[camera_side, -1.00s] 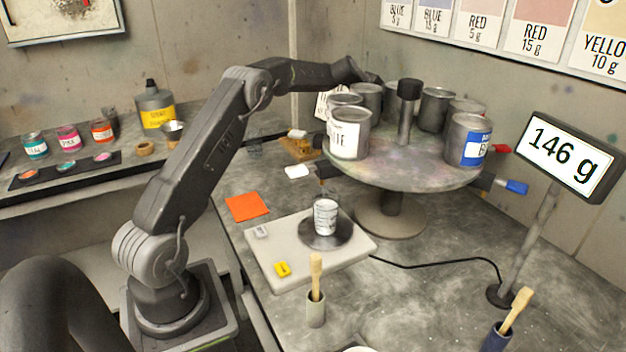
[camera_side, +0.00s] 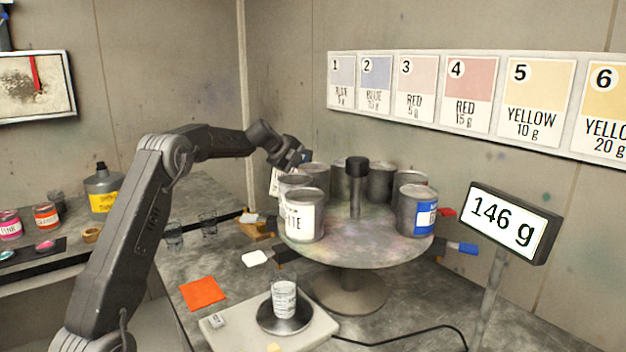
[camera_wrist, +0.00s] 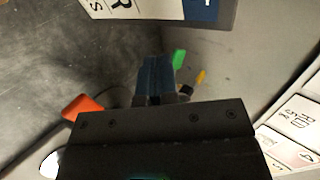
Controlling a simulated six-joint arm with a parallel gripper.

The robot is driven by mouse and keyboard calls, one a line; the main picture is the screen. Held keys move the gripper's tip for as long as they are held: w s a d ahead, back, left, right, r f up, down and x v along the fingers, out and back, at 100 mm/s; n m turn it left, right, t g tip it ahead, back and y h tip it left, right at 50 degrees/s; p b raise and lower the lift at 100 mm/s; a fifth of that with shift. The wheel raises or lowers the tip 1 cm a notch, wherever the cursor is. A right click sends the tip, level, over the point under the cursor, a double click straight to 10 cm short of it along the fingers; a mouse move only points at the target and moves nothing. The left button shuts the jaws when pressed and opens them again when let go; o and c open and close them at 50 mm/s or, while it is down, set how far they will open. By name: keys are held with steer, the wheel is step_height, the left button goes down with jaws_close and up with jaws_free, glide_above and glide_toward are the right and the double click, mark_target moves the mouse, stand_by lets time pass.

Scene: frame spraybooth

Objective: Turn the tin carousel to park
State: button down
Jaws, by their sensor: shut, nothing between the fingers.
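The tin carousel (camera_side: 300,250) is a round, paint-stained turntable on a pedestal, with a dark knobbed post (camera_side: 356,185) at its centre. Several grey tins stand on it; a white-labelled tin (camera_side: 304,216) is at the front left and a blue-labelled tin (camera_side: 418,212) at the right. Blue (camera_side: 463,249) and red (camera_side: 446,212) handles stick out at its right. My gripper (camera_side: 304,158) is behind the left tins, its tips partly hidden. In the wrist view, my gripper (camera_wrist: 155,68) is shut and empty, beside a blue-and-white label (camera_wrist: 150,8). I cannot tell whether it touches the carousel.
A scale (camera_side: 240,340) with a small cup (camera_side: 284,298) stands in front of the carousel. Its display (camera_side: 510,222) reads 146 g at the right. An orange sheet (camera_side: 203,294) lies left of the scale. Numbered colour cards (camera_side: 470,95) hang on the back wall.

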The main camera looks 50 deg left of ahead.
steer(key=s+r+n+g+h, duration=0.3)
steer(key=s+h, duration=0.1)
steer(key=s, duration=1.7)
steer(key=w+d+f, duration=0.2)
steer(key=w+f, duration=0.6)
steer(key=w, duration=0.1)
steer(key=shift+d, duration=0.25)
steer(key=w, duration=1.3)
steer(key=shift+w+a, duration=0.4)
